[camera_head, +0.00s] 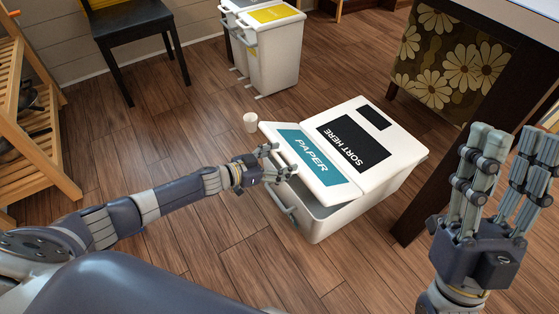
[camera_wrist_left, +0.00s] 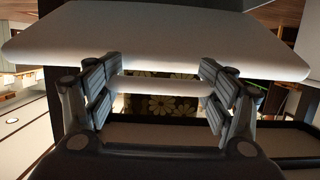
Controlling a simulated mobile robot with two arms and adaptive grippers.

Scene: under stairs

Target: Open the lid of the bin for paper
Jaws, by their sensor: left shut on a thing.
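The white paper bin (camera_head: 320,222) stands on the floor at centre right in the head view. Its front lid (camera_head: 330,180), with a teal PAPER label (camera_head: 306,152), is tilted up, with a gap below its front edge. My left gripper (camera_head: 272,163) is at that edge, shut on the lid's handle. In the left wrist view, the pale handle bar (camera_wrist_left: 160,87) runs between the two fingers, and the lid's white underside (camera_wrist_left: 160,35) is above. My right gripper (camera_head: 497,150) is raised, empty and open at the right, apart from the bin.
A second bin with a yellow label (camera_head: 275,55), a black chair (camera_head: 132,30) and a wooden rack (camera_head: 30,130) stand farther back. A dark table leg (camera_head: 430,190) is close at right.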

